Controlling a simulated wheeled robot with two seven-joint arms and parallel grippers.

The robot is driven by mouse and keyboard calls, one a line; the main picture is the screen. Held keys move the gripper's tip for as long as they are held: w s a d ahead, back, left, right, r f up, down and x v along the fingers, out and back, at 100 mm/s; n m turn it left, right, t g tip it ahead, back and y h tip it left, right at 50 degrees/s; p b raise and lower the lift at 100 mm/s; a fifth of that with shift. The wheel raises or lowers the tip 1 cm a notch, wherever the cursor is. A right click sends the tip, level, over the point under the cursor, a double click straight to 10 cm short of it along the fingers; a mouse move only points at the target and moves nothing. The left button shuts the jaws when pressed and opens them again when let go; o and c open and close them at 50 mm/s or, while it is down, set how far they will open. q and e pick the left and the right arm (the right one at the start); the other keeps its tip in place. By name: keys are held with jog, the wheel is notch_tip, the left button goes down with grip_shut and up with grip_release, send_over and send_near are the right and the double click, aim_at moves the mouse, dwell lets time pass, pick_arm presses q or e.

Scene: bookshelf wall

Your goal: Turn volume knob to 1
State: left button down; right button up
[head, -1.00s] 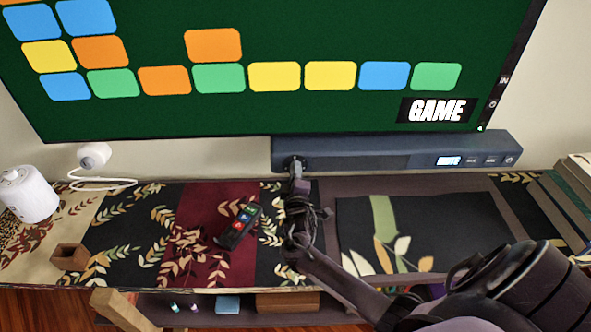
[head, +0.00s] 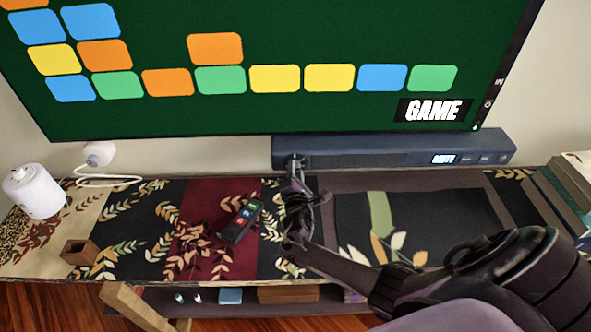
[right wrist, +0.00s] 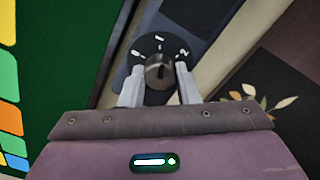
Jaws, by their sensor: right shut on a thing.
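The volume knob (right wrist: 160,70) is a small dark metallic cylinder on a black dial (right wrist: 160,46) marked 0, 1 and 2. A dark mark on its face runs roughly up and down, with the 1 at the top of the dial. The dial is on the left end of the dark soundbar (head: 370,152). My right gripper (head: 297,166) reaches the knob from the front, and its two pale fingers are shut on the knob in the right wrist view (right wrist: 160,80). In the head view the gripper largely hides the knob. My left gripper is not in view.
A large screen (head: 250,110) hangs above the soundbar. The dark mat area (head: 440,220) is clear.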

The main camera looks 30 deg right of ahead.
jog(key=shift+n, duration=0.7)
jog(key=o, duration=1)
jog(key=shift+a, duration=0.1)
jog(key=v, duration=0.7)
jog(key=shift+s+a+p, duration=0.1)
jog(key=shift+s+p, duration=0.25)
jog(key=shift+f, duration=0.1)
